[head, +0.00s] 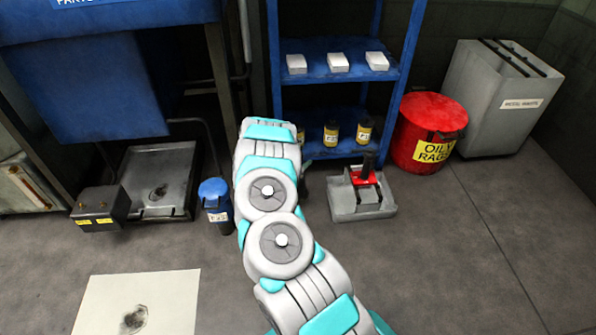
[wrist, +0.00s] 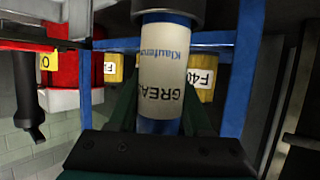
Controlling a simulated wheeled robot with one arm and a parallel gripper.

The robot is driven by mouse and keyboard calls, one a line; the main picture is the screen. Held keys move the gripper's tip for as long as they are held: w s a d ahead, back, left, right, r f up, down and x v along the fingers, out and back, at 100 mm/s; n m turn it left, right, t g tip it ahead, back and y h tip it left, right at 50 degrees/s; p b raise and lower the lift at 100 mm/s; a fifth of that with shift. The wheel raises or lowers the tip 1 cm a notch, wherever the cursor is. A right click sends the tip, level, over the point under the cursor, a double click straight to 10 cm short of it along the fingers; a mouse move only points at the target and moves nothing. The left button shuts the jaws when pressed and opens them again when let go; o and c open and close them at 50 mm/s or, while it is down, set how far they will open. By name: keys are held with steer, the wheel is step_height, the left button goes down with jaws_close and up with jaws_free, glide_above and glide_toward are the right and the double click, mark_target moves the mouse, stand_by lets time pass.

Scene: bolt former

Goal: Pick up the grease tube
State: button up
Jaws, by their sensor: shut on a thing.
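The grease tube (wrist: 165,75) is a pale cylinder with "GREASE" and "Klauteroel"-like lettering, upside down in the wrist view, with a blue end and a dark grey cap at the top of the picture. My gripper (wrist: 162,105) is shut on it, with a dark green finger on each side of the tube. In the head view my arm hides the gripper and the tube, in front of the blue shelf.
A blue shelf (head: 338,73) holds white boxes (head: 337,62) and yellow-labelled jars (head: 333,133). A grey holder (head: 345,203) with a red part, a red rag bin (head: 419,150) and a blue-capped container (head: 221,219) stand nearby. The floor at front right is clear.

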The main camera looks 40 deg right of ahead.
jaws_close()
stand_by(0.4)
steer(key=shift+r, duration=0.1)
stand_by(0.3)
step_height(320, 180, up, 18)
steer(key=p, duration=0.2)
stand_by(0.5)
steer(key=o, duration=0.5)
jaws_free()
jaws_close()
stand_by(0.8)
